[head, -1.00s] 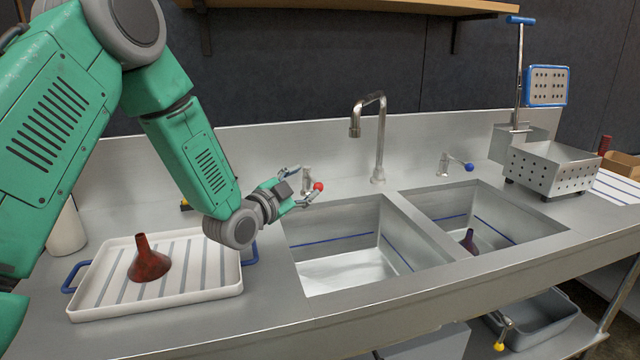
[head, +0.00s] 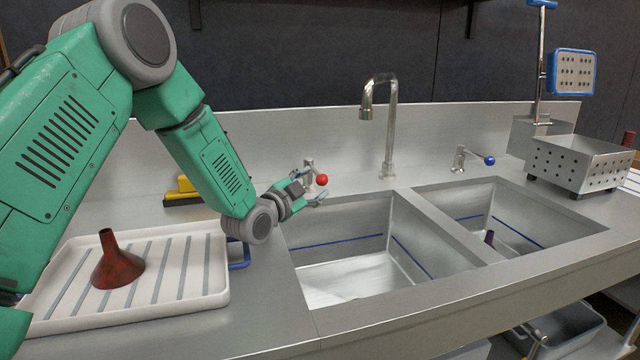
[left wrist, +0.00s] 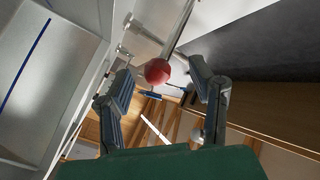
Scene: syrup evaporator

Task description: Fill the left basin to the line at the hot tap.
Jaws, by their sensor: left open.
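The hot tap's red knob (head: 322,180) sits on a short metal valve behind the left basin. My left gripper (head: 312,186) is open at it, coming from the left. In the left wrist view the red knob (left wrist: 158,71) lies between the open fingertips, with a gap visible on both sides. The left basin (head: 345,235) has a blue line along its inner walls, above its bright floor; I cannot tell whether water lies there. The tall spout (head: 366,112) points down, and no stream shows. My right gripper is not in view.
A blue-knobbed tap (head: 489,160) stands behind the right basin (head: 515,225), which holds a dark funnel. A white ribbed tray (head: 200,275) with a brown funnel (head: 118,262) lies at left. A perforated metal box (head: 575,165) stands at right.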

